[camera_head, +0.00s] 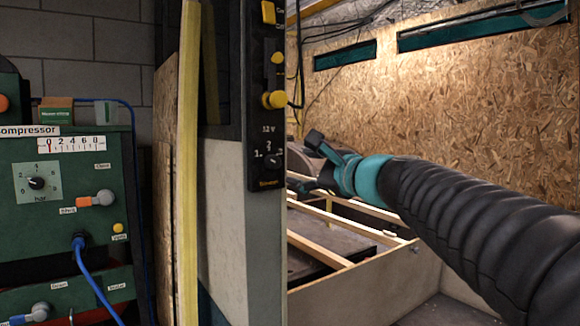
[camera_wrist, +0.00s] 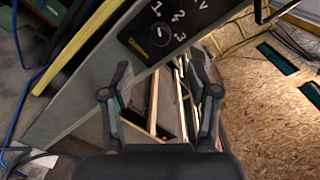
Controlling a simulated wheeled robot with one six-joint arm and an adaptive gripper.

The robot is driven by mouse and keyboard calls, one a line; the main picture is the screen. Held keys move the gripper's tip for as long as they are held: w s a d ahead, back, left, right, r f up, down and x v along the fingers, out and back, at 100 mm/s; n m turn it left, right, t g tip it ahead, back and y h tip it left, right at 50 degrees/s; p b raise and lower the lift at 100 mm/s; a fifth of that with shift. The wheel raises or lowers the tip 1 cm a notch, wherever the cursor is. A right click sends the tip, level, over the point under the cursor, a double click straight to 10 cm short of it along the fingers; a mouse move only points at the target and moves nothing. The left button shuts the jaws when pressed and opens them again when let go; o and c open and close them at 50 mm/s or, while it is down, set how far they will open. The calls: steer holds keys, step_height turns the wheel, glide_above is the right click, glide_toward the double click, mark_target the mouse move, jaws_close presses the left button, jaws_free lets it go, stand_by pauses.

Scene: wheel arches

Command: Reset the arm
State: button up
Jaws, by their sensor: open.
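My arm, in a black ribbed sleeve with a teal wrist, reaches in from the right in the head view. My gripper (camera_head: 318,160) is at its end, in front of the chipboard wall and just right of the black switch panel (camera_head: 268,100). In the wrist view my gripper (camera_wrist: 158,85) shows two dark fingers spread apart with nothing between them. The switch panel also shows in the wrist view (camera_wrist: 165,28), beyond the fingertips, with a dial and the numbers 1, 2, 3.
A green compressor unit (camera_head: 70,190) with knobs and a blue hose (camera_head: 95,285) stands at the left. A pale partition (camera_head: 225,220) with a yellow edge strip (camera_head: 188,150) stands beside the panel. A wooden slatted frame (camera_head: 340,225) lies below my gripper. The chipboard wall (camera_head: 470,100) stands behind.

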steer(key=shift+v, duration=0.85)
steer(key=s+d+f+n+g+h+p, duration=0.1)
steer(key=s+f+n+g, duration=0.1)
steer(key=s+f+n, duration=0.3)
steer(key=s+f+n+g+h, duration=0.1)
steer(key=f+n+g+h, duration=0.1)
steer(key=f, duration=0.6)
steer(key=s+d+f+n+g+h+p, duration=0.1)
steer(key=s+f+n+g, duration=0.1)
steer(key=s+f+n, duration=0.3)
steer(key=s+d+f+n+g+h+p, duration=0.1)
steer(key=s+d+f+n+h+p, duration=0.2)
steer(key=s, duration=0.5)
steer(key=s+d+f+n+g+h+p, duration=0.2)
steer(key=s+d+f+n+h+p, duration=0.1)
steer(key=s, duration=0.5)
steer(key=d+f+p, duration=0.1)
steer(key=d+p, duration=0.1)
steer(key=d, duration=0.1)
steer(key=shift+s+f+n, duration=0.25)
steer(key=shift+s+n, duration=0.05)
steer(key=shift+s, duration=0.05)
